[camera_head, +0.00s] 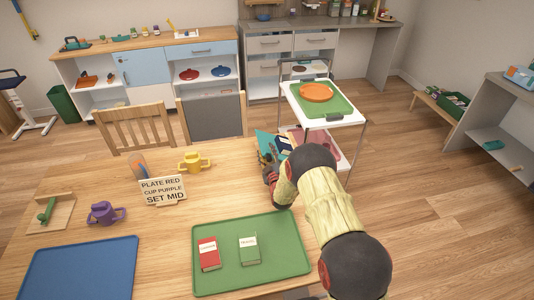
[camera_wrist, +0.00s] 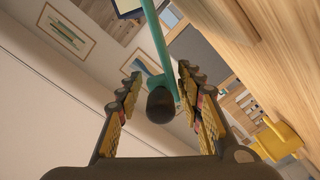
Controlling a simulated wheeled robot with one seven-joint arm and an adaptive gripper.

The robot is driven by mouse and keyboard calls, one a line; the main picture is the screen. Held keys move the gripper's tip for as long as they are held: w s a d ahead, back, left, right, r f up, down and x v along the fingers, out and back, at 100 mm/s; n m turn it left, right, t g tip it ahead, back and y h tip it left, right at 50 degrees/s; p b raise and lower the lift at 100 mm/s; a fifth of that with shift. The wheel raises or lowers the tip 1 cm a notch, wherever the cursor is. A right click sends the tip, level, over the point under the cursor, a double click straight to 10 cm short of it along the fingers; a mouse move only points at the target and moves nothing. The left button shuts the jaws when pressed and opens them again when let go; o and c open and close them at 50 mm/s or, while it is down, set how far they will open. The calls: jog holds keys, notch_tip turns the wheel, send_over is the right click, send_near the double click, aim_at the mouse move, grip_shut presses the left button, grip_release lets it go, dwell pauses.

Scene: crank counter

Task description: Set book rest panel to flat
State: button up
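The teal book rest panel (camera_head: 264,143) stands tilted at the table's far right corner, partly hidden by my gripper and arm. In the wrist view the panel (camera_wrist: 158,45) shows as a narrow teal strip, seen nearly edge-on. A dark rounded knob (camera_wrist: 161,105) lies at its near end, between my fingers. My gripper (camera_head: 268,160) is at the panel's near side. In the wrist view my gripper (camera_wrist: 160,80) is open, with a finger on each side of the knob and visible gaps. A dark blue book-like item (camera_head: 284,143) is at the panel.
A trolley (camera_head: 346,118) stands behind my arm.

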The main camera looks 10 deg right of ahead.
jog(key=shift+c, duration=1.2)
grip_shut()
